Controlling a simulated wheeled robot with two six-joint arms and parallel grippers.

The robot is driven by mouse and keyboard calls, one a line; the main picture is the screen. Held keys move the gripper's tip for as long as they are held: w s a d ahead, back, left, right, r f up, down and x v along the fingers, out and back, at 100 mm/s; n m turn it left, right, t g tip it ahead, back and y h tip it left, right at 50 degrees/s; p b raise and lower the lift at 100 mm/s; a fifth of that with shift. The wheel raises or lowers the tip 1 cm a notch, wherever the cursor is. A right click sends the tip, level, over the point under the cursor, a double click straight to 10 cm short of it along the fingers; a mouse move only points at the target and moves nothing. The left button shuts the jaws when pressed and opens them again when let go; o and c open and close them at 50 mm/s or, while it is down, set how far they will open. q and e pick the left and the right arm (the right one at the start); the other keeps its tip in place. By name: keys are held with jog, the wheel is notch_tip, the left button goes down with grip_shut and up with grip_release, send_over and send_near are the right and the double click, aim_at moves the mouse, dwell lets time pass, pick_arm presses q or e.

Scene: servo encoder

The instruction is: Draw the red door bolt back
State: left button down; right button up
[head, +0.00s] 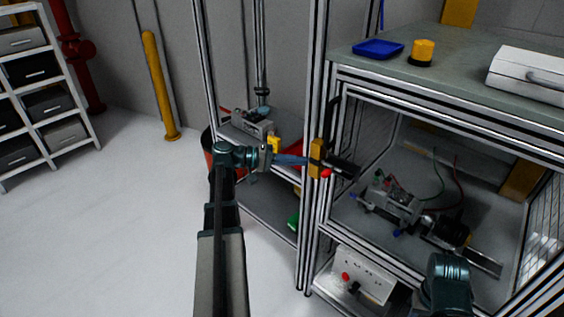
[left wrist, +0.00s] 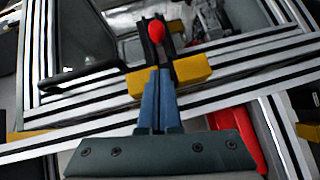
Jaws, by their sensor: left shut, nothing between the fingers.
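The red knob of the door bolt (head: 327,173) shows at the cabinet's front post, just beside a yellow block (head: 317,158). In the left wrist view the red knob (left wrist: 156,31) stands on a dark bolt piece, straight beyond my fingertips. The yellow block (left wrist: 190,68) lies across behind the fingertips. My left gripper (head: 303,160) points right at the bolt; its blue fingers (left wrist: 157,75) are together with nothing between them. I cannot tell if the tips touch the block or bolt. Part of my right arm shows at the lower right, but its gripper does not.
A black handle (head: 333,115) stands on the frame above the bolt. Aluminium posts flank my left gripper. The floor at left is clear.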

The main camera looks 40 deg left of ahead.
aim_at(322, 174)
pick_arm(q)
jog(key=d, duration=0.4)
jog(key=shift+w+d+f+b, duration=0.1)
jog(key=shift+d+f+b, duration=0.1)
jog(key=shift+f+b, duration=0.2)
jog(key=shift+d, duration=0.1)
pick_arm(e)
jog(key=shift+f, duration=0.45)
pick_arm(q)
jog(key=d, duration=0.3)
jog(key=shift+s+d, duration=0.1)
jog(key=shift+s, duration=0.1)
